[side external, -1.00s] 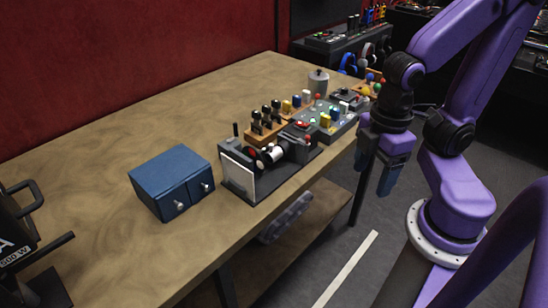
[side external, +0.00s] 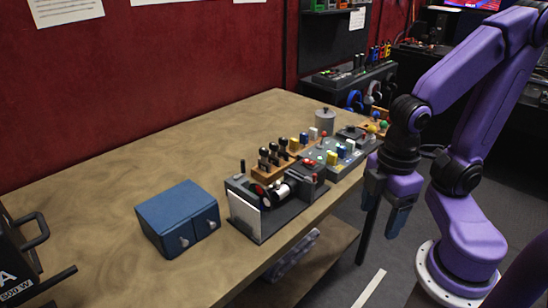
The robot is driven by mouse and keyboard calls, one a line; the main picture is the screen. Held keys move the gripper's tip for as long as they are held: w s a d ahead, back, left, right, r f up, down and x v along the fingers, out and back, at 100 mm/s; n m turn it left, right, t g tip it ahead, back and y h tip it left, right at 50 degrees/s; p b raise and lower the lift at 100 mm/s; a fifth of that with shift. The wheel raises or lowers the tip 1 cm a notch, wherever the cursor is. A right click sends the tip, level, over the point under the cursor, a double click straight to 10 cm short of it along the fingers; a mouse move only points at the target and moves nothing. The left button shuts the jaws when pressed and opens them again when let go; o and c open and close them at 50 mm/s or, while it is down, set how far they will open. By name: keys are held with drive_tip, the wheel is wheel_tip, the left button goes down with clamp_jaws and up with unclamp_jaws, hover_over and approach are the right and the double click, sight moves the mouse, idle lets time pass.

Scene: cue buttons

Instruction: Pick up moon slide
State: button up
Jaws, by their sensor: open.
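I cannot make out a moon slide in this view. A dark device with a white front panel (side external: 245,215) stands near the table's front edge, with a lens-like cylinder and red parts on it. A small blue cabinet (side external: 177,213) with two knobbed fronts sits to its left; both fronts look shut and its inside is hidden. My gripper (side external: 386,218) points down past the table's right edge, over the floor. It is open and empty, apart from everything on the table.
A wooden rack with black-topped pegs (side external: 268,168), a button console (side external: 342,158) and a grey lidded pot (side external: 325,120) stand along the table's right side. A black machine (side external: 20,255) is at the far left.

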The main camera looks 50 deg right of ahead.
drive_tip(key=shift+o, duration=0.4)
drive_tip(key=shift+w, duration=0.1)
drive_tip(key=w+a+r+m, duration=0.2)
drive_tip(key=w+m, duration=0.3)
drive_tip(key=w, duration=0.2)
drive_tip(key=w+a+r+m, duration=0.2)
drive_tip(key=w+m, duration=0.2)
drive_tip(key=w, duration=0.2)
drive_tip(key=r+m, duration=0.2)
drive_tip(key=m, duration=2)
hover_over(274, 150)
drive_tip(key=f, duration=1.7)
drive_tip(key=shift+w+d+f, duration=0.1)
drive_tip(key=shift+w+d, duration=0.3)
drive_tip(key=c, duration=1.1)
